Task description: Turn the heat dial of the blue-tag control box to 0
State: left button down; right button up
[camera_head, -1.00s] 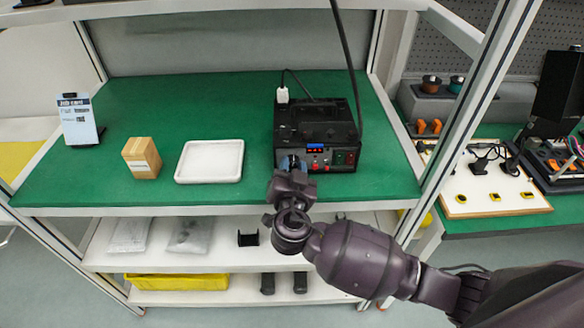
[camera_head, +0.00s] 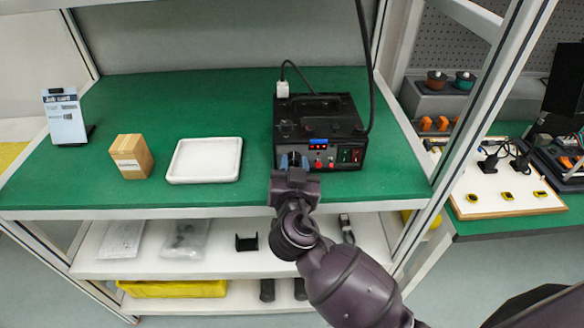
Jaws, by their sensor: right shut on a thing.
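A black control box (camera_head: 315,112) stands on the green shelf, its front panel facing me. The panel has a small blue display or tag (camera_head: 318,142), red knobs or buttons (camera_head: 318,163), and a green and a red switch (camera_head: 350,155). My right gripper (camera_head: 292,164) is at the left part of the panel, shut on what appears to be the heat dial, which the fingers mostly hide. The dial's setting cannot be read. My left gripper is not in view.
A white tray (camera_head: 205,179), a wooden block (camera_head: 131,156) and a job card on a stand (camera_head: 65,117) are on the green shelf to the left. A black cable (camera_head: 364,60) hangs down by the box's right side. A shelf post (camera_head: 478,100) stands at right.

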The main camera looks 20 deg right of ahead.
jog(key=shift+f+n, duration=0.15)
jog(key=shift+n, duration=1.95)
jog(key=o, duration=0.6)
jog(key=shift+o, duration=0.2)
jog(key=shift+s, duration=0.15)
jog(key=v, duration=1)
jog(key=shift+s+b, duration=0.3)
jog(key=shift+b, duration=0.1)
